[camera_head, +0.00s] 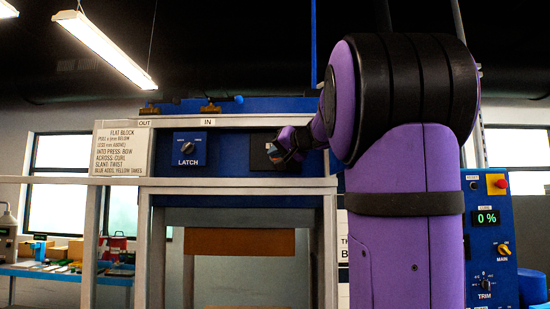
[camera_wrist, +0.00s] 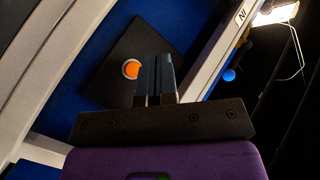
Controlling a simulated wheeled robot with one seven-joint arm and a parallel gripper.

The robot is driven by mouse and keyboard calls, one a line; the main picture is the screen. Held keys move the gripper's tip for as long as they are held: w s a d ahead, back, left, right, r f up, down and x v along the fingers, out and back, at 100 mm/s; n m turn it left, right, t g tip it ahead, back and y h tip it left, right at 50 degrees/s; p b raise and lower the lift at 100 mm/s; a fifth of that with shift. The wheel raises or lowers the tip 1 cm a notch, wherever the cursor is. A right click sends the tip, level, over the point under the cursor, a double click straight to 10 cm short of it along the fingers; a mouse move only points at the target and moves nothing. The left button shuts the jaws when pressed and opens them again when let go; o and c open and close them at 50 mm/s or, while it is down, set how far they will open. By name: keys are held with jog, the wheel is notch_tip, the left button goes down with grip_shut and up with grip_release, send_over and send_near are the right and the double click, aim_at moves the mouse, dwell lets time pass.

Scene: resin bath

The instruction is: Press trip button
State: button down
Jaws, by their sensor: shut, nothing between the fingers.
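An orange round button (camera_wrist: 131,69) sits on a dark square plate (camera_wrist: 118,50) on a blue panel in the wrist view. No label shows on it there. The same dark plate (camera_head: 260,158) is in the head view below the IN label, partly covered by my gripper (camera_head: 277,152). In the wrist view my gripper (camera_wrist: 157,62) is shut and empty, its fingertips in front of the plate just right of the orange button. I cannot tell whether they touch the plate.
A LATCH knob (camera_head: 188,148) is left on the same blue panel (camera_head: 226,152). A notice (camera_head: 121,149) hangs at the frame's left. A control box (camera_head: 488,245) at right carries a red button (camera_head: 501,184), a 0 % display (camera_head: 487,217) and MAIN and TRIM knobs.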

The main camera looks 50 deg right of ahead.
jog(key=w+d, duration=0.5)
jog(key=d, duration=0.1)
jog(key=shift+w+d, duration=0.3)
jog(key=shift+w, duration=0.05)
jog(key=shift+w+d, duration=0.1)
jog(key=shift+d, duration=0.05)
dwell(2.0)
jog(key=shift+w+d, duration=0.2)
jog(key=shift+w+d, duration=0.3)
jog(key=shift+d, duration=0.1)
dwell(1.0)
jog(key=shift+s+a, duration=0.1)
jog(key=shift+a, duration=0.05)
jog(key=shift+s+a, duration=0.5)
jog(key=shift+a, duration=0.05)
dwell(0.4)
jog(key=shift+s+a, duration=1.65)
jog(key=shift+a, duration=0.3)
